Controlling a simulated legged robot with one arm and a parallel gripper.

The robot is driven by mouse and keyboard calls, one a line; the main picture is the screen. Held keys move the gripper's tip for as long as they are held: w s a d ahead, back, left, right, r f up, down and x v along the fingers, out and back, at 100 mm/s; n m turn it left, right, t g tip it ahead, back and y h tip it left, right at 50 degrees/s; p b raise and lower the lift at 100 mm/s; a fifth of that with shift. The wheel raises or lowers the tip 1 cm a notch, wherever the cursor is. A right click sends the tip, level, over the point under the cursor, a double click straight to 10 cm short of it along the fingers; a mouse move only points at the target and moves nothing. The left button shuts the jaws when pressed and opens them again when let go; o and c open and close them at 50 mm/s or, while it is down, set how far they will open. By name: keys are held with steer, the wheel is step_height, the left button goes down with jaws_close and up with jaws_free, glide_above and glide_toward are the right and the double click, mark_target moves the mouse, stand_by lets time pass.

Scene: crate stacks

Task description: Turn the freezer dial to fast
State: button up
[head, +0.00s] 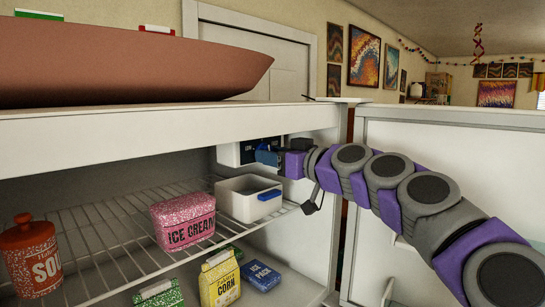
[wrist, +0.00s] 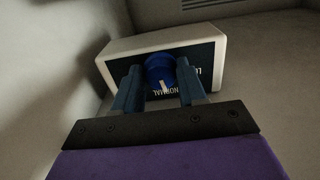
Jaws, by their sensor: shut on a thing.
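The freezer dial (wrist: 160,68) is a round blue knob on the dark front of a white control box (wrist: 112,62). Its white pointer faces down in the wrist view, at the word NORMAL. In the head view, the control box (head: 229,156) is at the back of the freezer, and my gripper (head: 266,156) covers the dial there.
An open white bin (head: 235,205) with a blue handle stands on the wire shelf just below my gripper. An ice cream box (head: 183,220) and a soup tub (head: 30,255) stand left. The open freezer door (head: 450,140) is at right.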

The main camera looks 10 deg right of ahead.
stand_by(0.5)
steer(key=o, duration=1)
steer(key=shift+d, duration=0.15)
steer(key=shift+s, duration=0.1)
steer(key=v, duration=1.7)
steer(key=shift+s+d+p, duration=0.1)
steer(key=shift+d+p, duration=0.1)
steer(key=shift+p, duration=0.1)
